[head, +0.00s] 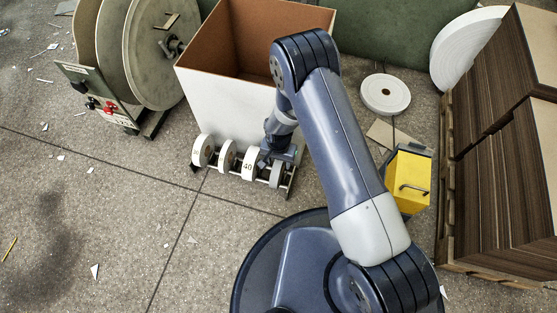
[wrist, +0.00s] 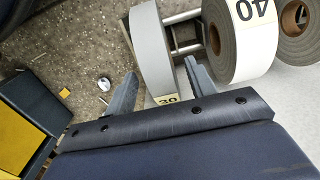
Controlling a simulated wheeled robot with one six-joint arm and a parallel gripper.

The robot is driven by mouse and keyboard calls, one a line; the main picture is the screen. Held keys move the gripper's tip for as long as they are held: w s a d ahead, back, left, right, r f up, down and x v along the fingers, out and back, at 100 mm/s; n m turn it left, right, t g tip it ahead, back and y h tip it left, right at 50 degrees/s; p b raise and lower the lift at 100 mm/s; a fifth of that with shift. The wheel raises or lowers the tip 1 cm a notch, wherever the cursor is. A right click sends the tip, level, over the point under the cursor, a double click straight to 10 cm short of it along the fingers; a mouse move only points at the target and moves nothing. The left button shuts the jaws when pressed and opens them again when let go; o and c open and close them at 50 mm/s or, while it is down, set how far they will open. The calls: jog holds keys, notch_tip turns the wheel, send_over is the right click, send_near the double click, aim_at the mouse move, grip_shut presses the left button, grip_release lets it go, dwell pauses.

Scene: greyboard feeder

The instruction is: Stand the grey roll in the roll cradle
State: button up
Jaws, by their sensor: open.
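The grey roll (wrist: 153,45), with a label reading 30, is upright between my fingers in the wrist view. In the head view the grey roll (head: 275,174) is in line with the other rolls at the right end of the roll cradle (head: 290,183). My gripper (wrist: 161,70) is open, one finger on each side of the roll; I cannot tell whether either finger touches it. My gripper (head: 276,156) is above the cradle's right end. The cradle's rails (wrist: 184,30) show beside the roll; its underside contact is hidden.
A roll marked 40 (wrist: 238,45) stands beside the grey roll, with other rolls further along. A white-sided open box (head: 220,105) is close behind the cradle. A yellow bin (head: 408,178) and stacked boards (head: 505,160) are to the right. The floor left of the cradle is mostly clear.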

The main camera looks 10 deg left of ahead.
jog(key=shift+r, duration=0.1)
notch_tip(320, 180, up, 11)
jog(key=p, duration=0.4)
jog(key=shift+f, duration=0.2)
notch_tip(320, 180, down, 11)
jog(key=b, duration=0.4)
jog(key=shift+r, duration=0.15)
jog(key=shift+r+p, duration=0.7)
jog(key=shift+r, duration=0.05)
jog(key=shift+f, duration=0.1)
